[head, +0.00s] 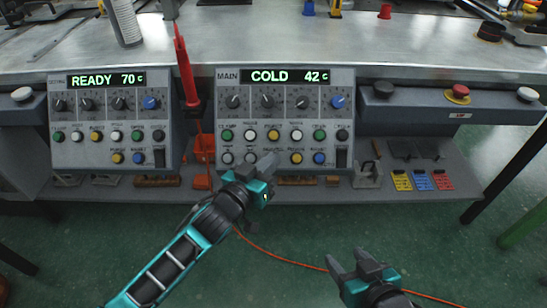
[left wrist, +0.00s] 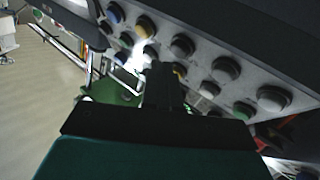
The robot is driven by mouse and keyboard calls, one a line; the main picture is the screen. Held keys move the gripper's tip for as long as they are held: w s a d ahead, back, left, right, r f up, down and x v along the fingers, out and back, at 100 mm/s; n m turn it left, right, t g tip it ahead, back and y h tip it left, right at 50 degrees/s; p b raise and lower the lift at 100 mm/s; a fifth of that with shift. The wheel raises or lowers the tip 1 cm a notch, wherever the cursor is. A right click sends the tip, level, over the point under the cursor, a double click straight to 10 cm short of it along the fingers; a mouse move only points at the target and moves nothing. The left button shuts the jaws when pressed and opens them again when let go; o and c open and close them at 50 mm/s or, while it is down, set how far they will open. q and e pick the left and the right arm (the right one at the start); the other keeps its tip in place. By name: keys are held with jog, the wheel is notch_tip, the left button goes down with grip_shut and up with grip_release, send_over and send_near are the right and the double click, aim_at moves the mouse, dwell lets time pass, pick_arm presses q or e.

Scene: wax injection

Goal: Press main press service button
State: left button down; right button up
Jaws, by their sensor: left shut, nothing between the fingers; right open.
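The main press panel (head: 285,110) is a grey sloped box marked MAIN. Its display reads COLD 42 C. Below its knobs are two rows of coloured round buttons (head: 270,135) with labels too small to read surely, so I cannot tell which is the service button. My left gripper (head: 268,162) is shut and empty, in front of the lower button row. In the left wrist view the shut fingers (left wrist: 163,85) point at the panel buttons (left wrist: 182,46) and hide part of them; contact cannot be told. My right gripper (head: 358,262) is open and empty, low over the floor, away from the panel.
A second panel (head: 108,118) at the left reads READY 70 C. A red tool (head: 186,65) hangs between the panels. A red mushroom button (head: 458,92) is on the bench front at the right. An orange cable (head: 300,263) crosses the green floor.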

pick_arm(q)
jog(key=shift+w+f, duration=0.25)
jog(key=shift+w, duration=0.1)
